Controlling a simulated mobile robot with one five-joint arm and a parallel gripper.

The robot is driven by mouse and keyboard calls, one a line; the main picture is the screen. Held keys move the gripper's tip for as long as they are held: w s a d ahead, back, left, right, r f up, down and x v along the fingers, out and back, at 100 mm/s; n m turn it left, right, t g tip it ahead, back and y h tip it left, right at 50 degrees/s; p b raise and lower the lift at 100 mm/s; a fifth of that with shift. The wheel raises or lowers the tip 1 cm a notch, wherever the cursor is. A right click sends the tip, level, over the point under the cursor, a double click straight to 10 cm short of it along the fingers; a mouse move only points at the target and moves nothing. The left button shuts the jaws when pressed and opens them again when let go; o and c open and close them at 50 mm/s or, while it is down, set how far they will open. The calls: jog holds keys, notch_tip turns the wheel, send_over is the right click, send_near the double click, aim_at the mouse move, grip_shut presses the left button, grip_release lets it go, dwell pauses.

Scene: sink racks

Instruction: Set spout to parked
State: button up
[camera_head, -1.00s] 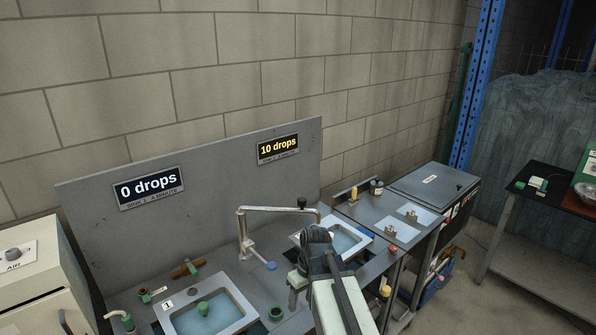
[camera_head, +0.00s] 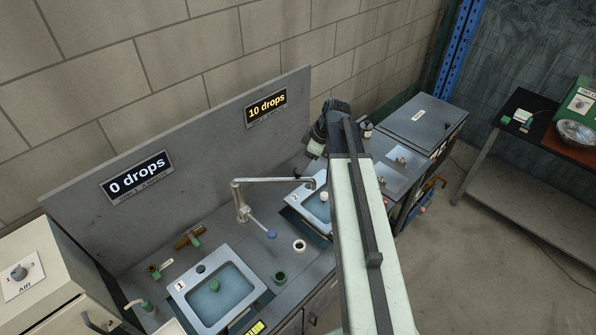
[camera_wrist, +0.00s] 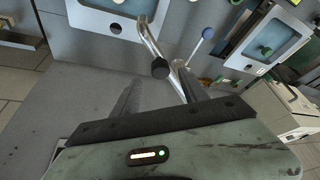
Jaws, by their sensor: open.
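The spout (camera_head: 275,181) is a bent grey metal pipe in the head view. In the wrist view the spout (camera_wrist: 153,42) carries a black knob (camera_wrist: 160,68). My gripper (camera_wrist: 157,88) is open, its two fingers pointing toward the spout, with the black knob just ahead between them. In the head view my gripper (camera_head: 318,138) is partly hidden behind my arm, near the spout's end.
The left sink (camera_head: 215,285), marked 1, has a green plug. A sign (camera_head: 137,177) reads 0 drops and another (camera_head: 266,107) reads 10 drops on the grey backboard (camera_head: 190,130).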

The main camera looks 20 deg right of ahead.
jog(key=b+x, duration=0.4)
jog(key=x, duration=0.1)
jog(key=shift+s+f, duration=0.1)
jog(key=shift+f, duration=0.2)
jog(key=shift+a+f+b, duration=0.15)
jog(key=shift+f+b, duration=0.25)
jog(key=shift+b, duration=0.05)
jog(key=shift+r, duration=0.2)
grip_shut()
dwell(0.4)
